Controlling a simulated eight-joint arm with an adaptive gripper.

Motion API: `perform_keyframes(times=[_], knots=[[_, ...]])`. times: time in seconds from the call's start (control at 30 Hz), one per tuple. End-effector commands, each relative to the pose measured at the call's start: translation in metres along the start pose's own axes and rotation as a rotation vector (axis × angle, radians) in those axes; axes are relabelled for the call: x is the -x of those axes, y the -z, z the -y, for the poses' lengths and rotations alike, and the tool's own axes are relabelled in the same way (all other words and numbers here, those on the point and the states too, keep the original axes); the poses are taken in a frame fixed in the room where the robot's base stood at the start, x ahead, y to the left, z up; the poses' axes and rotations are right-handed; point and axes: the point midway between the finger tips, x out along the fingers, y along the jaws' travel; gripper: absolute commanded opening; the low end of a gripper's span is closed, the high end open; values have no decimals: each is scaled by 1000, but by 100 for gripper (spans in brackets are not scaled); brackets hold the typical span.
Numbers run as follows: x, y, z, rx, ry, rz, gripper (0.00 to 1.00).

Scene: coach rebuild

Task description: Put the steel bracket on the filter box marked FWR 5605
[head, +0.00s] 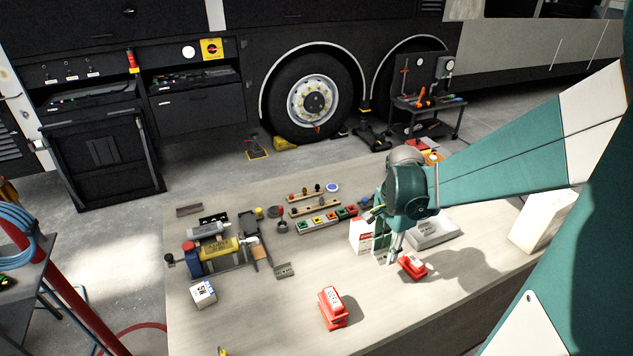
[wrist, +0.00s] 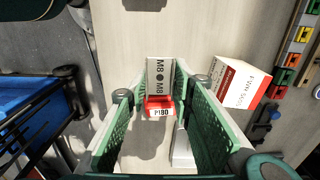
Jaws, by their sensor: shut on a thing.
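My gripper (head: 387,256) is shut on the steel bracket (wrist: 160,72), a pale grey piece marked M8 on both sides of a dark dot. In the wrist view the bracket sits between the two green fingertips. In the head view the fingers mostly hide it. The white and red filter box (head: 361,237) stands on the table just left of my gripper. It also shows in the wrist view (wrist: 240,82), right of the fingers and apart from the bracket; its label starts with FWR, and the final digits are hard to read. Its top looks clear.
A red P180 box (head: 412,266) lies close to the right of my gripper. Coloured blocks (head: 325,218) lie behind left. The front middle table is mostly free.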

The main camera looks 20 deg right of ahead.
Motion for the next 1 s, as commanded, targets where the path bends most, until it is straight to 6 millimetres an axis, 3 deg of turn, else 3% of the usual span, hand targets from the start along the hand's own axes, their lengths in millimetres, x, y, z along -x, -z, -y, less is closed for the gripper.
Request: perform_keyframes(times=[0.2,0.5,0.7,1.0], knots=[[30,16,59,-3,0,0,11],[62,33,130,-9,0,0,11],[73,38,159,-12,0,0,11],[76,40,168,-13,0,0,11]])
